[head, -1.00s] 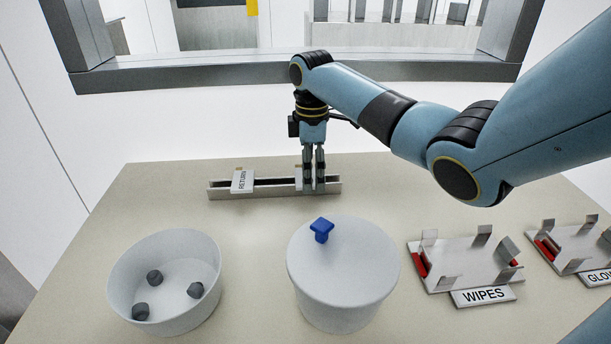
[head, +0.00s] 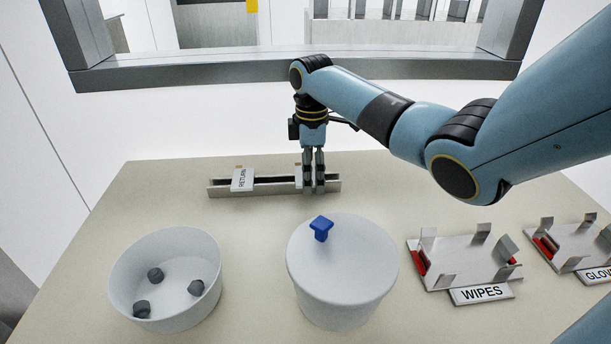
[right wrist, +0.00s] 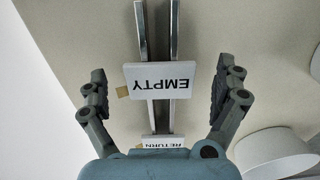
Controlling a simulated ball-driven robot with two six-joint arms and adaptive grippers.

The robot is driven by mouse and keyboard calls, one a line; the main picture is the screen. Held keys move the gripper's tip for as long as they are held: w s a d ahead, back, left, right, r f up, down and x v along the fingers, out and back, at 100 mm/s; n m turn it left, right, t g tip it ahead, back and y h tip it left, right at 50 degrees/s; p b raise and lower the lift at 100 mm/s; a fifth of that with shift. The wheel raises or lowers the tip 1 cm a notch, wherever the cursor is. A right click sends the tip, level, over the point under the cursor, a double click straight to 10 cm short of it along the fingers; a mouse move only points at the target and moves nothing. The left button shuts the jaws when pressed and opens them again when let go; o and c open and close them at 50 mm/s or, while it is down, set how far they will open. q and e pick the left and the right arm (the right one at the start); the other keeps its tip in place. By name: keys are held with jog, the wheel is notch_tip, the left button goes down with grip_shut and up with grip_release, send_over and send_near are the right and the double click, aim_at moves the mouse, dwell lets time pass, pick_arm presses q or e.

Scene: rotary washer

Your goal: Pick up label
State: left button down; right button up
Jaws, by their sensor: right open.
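The label reading EMPTY (right wrist: 160,82) is a white plate with a small tan tab, standing in the metal rail (head: 272,185). In the right wrist view it sits between the two spread fingers of my right gripper (right wrist: 165,95), with a gap on each side. In the head view my right gripper (head: 314,183) points down at the right part of the rail and hides most of this label. A second label, RETURN (head: 242,180), stands in the rail's left part and shows partly in the right wrist view (right wrist: 160,142). My left gripper is not in view.
A white bowl (head: 128,270) with several grey pieces stands front left. A white lidded tub (head: 345,290) with a blue knob (head: 321,228) stands front centre. Metal holders marked WIPES (head: 482,293) and GLOVES (head: 598,275) stand at the right. The table between rail and bowl is clear.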

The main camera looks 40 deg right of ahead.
jog(key=shift+c, duration=0.4)
jog(key=c, duration=0.8)
jog(key=shift+c, duration=0.3)
jog(key=shift+r, duration=0.1)
